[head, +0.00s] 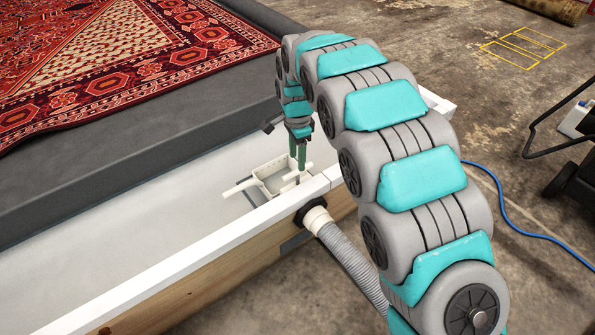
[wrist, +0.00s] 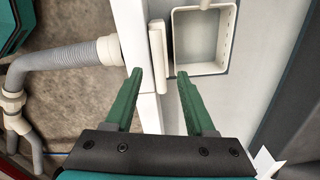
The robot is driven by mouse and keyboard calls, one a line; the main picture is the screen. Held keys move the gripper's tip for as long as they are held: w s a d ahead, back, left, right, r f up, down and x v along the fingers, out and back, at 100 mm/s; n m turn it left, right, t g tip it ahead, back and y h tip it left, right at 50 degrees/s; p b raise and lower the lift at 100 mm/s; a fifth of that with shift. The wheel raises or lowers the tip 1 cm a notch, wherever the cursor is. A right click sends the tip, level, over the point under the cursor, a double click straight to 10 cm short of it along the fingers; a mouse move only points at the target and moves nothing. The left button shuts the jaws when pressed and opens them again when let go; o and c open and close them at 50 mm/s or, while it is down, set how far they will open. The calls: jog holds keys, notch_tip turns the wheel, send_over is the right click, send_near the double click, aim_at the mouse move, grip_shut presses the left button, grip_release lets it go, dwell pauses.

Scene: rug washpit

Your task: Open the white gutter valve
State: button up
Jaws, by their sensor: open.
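The white gutter valve shows in the wrist view as a narrow upright white handle (wrist: 157,52) beside an open square white box (wrist: 226,42). In the head view a short white bar (head: 290,176) lies at the near right side of the box (head: 262,178), partly behind my fingers. My gripper (wrist: 160,73) is open, with its green fingers apart on either side of the handle's line. The handle is between or just beyond the fingertips; I cannot tell whether they touch it. In the head view my gripper (head: 300,166) points down over the box's right side.
The white gutter wall (head: 185,268) runs close beside the valve. A grey corrugated hose (head: 350,258) leaves its outer side and also shows in the wrist view (wrist: 70,55). A second white bar (head: 240,187) sticks out left of the box. A red patterned rug (head: 110,55) lies on the grey platform behind.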

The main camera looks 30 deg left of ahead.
aim_at(297, 171)
notch_tip(297, 171, down, 6)
jog(key=shift+f, duration=0.1)
grip_shut()
dwell(0.5)
dwell(1.0)
